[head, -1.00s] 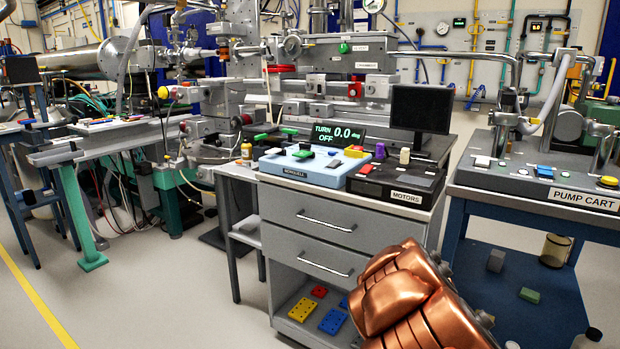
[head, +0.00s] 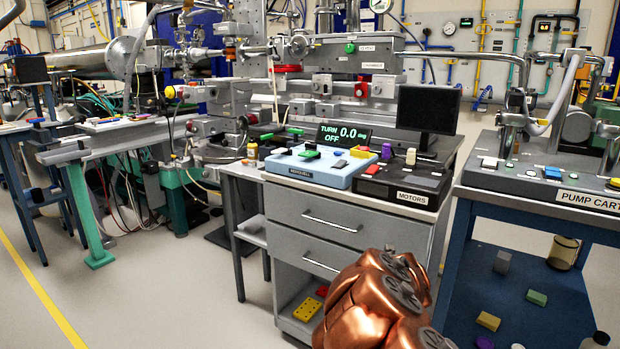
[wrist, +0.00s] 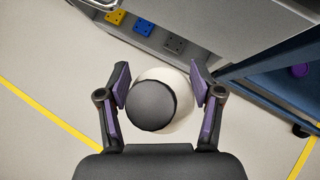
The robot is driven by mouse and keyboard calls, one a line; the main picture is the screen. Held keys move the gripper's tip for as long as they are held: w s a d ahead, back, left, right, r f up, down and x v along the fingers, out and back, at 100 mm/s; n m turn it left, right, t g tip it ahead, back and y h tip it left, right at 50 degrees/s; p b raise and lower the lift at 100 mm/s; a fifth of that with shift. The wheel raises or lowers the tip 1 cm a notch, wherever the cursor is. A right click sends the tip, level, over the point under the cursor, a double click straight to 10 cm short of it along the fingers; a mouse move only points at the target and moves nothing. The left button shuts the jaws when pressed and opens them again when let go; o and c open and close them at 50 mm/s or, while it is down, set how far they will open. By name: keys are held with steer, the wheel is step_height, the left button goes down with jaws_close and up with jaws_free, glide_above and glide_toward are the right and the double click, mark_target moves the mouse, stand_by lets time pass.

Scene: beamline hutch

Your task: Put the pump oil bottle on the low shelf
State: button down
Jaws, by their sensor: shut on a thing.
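My gripper (wrist: 160,88) shows in the wrist view, its two purple-padded fingers closed on the sides of a bottle with a round dark cap and pale body, taken as the pump oil bottle (wrist: 152,104). I look down on its cap, and no label is readable. In the head view the gripper and held bottle are out of sight; only my copper arm shows. The grey cabinet's low open shelf holds a yellow plate (head: 307,309), with other plates partly hidden by my arm. The wrist view shows the yellow plate, a blue plate (wrist: 142,27) and a dark plate (wrist: 173,43) there.
Another dark-capped bottle (head: 597,340) is at lower right. Floor left of the cabinet is clear.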

steer(key=shift+w+r, duration=0.35)
steer(key=shift+r, duration=0.2)
steer(key=shift+s+f, duration=0.1)
steer(key=shift+f, duration=0.1)
stand_by(0.4)
steer(key=shift+s+d+f, duration=0.15)
steer(key=shift+s+f, duration=0.15)
steer(key=shift+f, duration=0.15)
steer(key=shift+s+r+p, duration=0.1)
steer(key=shift+r+p, duration=0.05)
steer(key=shift+p, duration=0.15)
steer(key=s+r+p, duration=0.2)
steer(key=r+p, duration=1.6)
steer(key=r, duration=0.1)
steer(key=s+r+p, duration=0.3)
steer(key=r+p, duration=1.5)
steer(key=r, duration=0.1)
steer(key=shift+s+r, duration=0.15)
steer(key=shift+r, duration=0.25)
